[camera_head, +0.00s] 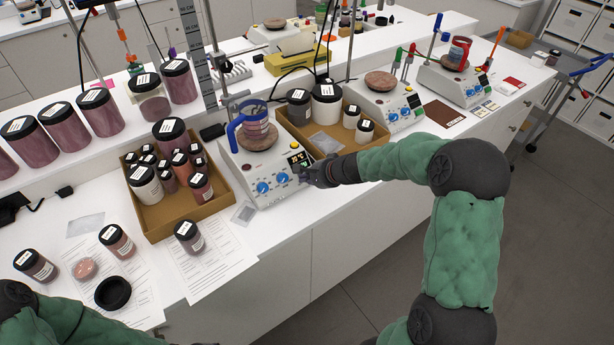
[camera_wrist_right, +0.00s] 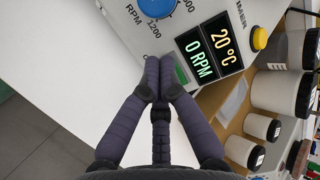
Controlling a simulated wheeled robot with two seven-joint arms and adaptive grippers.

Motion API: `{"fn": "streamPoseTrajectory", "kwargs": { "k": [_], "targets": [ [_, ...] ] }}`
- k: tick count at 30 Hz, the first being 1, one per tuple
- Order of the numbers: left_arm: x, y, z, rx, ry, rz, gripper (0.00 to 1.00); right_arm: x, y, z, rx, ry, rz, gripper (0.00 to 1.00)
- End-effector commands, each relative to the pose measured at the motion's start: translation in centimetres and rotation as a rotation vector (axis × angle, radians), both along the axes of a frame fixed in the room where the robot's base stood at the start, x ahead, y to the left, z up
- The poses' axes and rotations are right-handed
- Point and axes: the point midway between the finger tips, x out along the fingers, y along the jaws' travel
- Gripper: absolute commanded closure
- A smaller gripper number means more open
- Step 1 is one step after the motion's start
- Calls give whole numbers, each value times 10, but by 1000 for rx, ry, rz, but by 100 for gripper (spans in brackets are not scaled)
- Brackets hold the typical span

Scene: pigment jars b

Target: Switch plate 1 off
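The nearest stirring hot plate (camera_head: 244,180) is white, with two blue knobs, a yellow button, a lit display and a round top bearing a blue-handled jar. I cannot read a plate number on it. In the right wrist view its front panel (camera_wrist_right: 125,18) shows 0 RPM and 20 °C, both lit. A green switch (camera_wrist_right: 182,73) sits below the displays, partly hidden by a finger. My right gripper (camera_head: 303,175) is at the panel's right front corner. Its fingertips (camera_wrist_right: 160,66) are together, empty, beside the switch; contact is unclear. My left gripper is out of view.
Cardboard trays of jars stand left (camera_head: 185,219) and right (camera_head: 316,153) of the plate. Two more hot plates (camera_head: 378,98) (camera_head: 441,82) stand farther right along the bench. Papers and loose jars lie at the left front.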

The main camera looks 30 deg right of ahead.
Motion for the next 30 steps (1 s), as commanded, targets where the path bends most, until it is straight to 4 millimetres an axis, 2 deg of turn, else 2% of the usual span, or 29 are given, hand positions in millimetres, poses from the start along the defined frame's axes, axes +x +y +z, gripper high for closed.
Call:
{"fn": "streamPoseTrajectory", "kwargs": {
  "k": [20,30],
  "targets": [
    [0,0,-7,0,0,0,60,8,0,-8,-1,0,1,100],
    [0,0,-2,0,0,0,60,-3,-1,5,0,-1,-1,100]
  ]
}}
